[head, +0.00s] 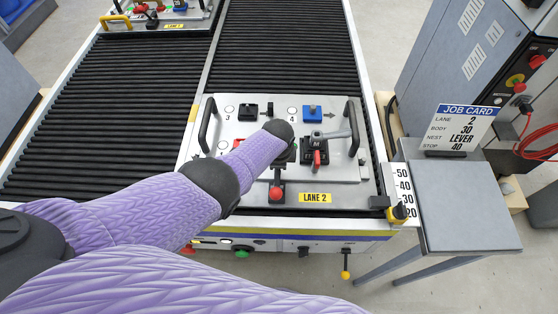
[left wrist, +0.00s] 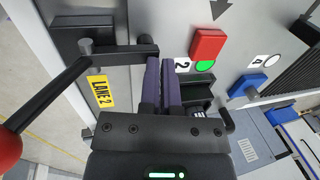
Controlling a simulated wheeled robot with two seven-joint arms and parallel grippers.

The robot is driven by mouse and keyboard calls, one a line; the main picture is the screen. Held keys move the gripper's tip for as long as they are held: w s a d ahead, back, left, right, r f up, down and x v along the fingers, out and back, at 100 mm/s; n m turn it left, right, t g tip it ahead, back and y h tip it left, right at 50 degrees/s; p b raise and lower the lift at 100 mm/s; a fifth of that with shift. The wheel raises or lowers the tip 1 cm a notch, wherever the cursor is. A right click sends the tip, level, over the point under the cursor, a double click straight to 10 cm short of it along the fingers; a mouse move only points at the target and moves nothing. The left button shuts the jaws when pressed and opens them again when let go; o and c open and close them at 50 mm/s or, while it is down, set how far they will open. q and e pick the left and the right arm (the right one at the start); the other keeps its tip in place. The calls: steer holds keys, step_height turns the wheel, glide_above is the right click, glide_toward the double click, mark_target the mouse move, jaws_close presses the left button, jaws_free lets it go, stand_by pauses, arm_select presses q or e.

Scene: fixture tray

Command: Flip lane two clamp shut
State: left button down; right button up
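The lane 2 clamp, with a black lever and red ball knob (head: 276,193), stands at the front of the lane 2 tray (head: 230,178). In the left wrist view its lever (left wrist: 45,95) slants from the red knob (left wrist: 8,150) up to a pivot beside a dark bar (left wrist: 125,52). My left gripper is above the tray, its fingertips hidden behind my wrist in the head view. In the left wrist view its fingers (left wrist: 163,75) are together near the end of the bar; I cannot tell whether they touch it. Nothing is visibly held. My right gripper is not in view.
A red block (left wrist: 207,45) and a blue block (head: 312,114) sit on the tray. A grey-handled black part (head: 335,134) and upright tray handles (head: 354,127) stand nearby. The job card (head: 463,128) and number scale (head: 403,190) are at the right.

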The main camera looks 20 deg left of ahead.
arm_select(q)
steer(key=shift+s+a+f, duration=0.1)
steer(key=shift+s+f, duration=0.05)
steer(key=p+v, duration=0.2)
steer(key=p, duration=0.1)
steer(key=w+p+v, duration=0.1)
steer(key=p+v, duration=0.2)
steer(key=shift+w+a+r, duration=0.15)
steer(key=shift+w+r, duration=0.05)
steer(key=shift+r, duration=0.25)
steer(key=w+p+v, duration=0.2)
steer(key=p+v, duration=0.3)
steer(key=v, duration=0.3)
steer(key=shift+r+p, duration=0.4)
steer(key=shift+s+a, duration=0.1)
